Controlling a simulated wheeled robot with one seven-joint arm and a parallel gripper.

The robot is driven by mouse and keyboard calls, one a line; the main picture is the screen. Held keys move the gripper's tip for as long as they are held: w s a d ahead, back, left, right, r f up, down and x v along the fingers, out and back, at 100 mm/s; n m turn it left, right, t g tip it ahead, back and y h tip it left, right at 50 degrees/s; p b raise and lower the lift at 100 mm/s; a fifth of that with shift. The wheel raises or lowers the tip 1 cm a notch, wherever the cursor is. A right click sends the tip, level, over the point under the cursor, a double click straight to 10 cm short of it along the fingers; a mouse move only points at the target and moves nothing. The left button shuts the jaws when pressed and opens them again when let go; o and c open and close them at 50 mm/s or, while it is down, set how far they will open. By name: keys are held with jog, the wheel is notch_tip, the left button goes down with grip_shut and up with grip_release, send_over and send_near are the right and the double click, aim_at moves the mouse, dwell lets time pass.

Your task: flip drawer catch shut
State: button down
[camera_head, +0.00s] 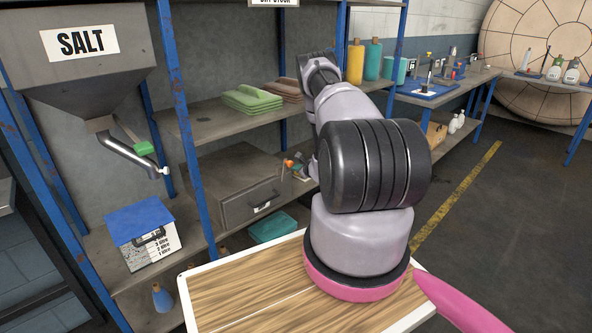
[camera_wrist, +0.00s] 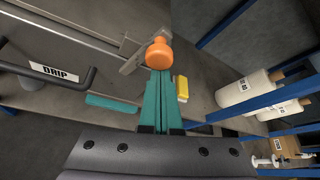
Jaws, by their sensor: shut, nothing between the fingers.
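The catch shows in the wrist view as a grey metal lever (camera_wrist: 132,60) with a round orange knob (camera_wrist: 159,53). The knob also shows small in the head view (camera_head: 288,163), at the right side of the grey drawer (camera_head: 252,203). The drawer's dark handle (camera_wrist: 88,78) and a "DRIP" label are at the left in the wrist view. My gripper (camera_wrist: 159,76) has its teal fingers shut and empty, with the tips right at the knob; I cannot tell whether they touch. In the head view my arm hides most of this area.
The drawer unit sits on a shelf between blue posts (camera_head: 184,110). A salt hopper (camera_head: 85,45) and a blue-topped box (camera_head: 140,220) stand left. White rolls (camera_wrist: 245,92) are at the wrist view's right. Floor at the right is clear.

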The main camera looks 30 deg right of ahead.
jog(key=shift+a+r, duration=0.15)
jog(key=shift+a, duration=0.15)
jog(key=shift+d, duration=0.15)
dwell(0.5)
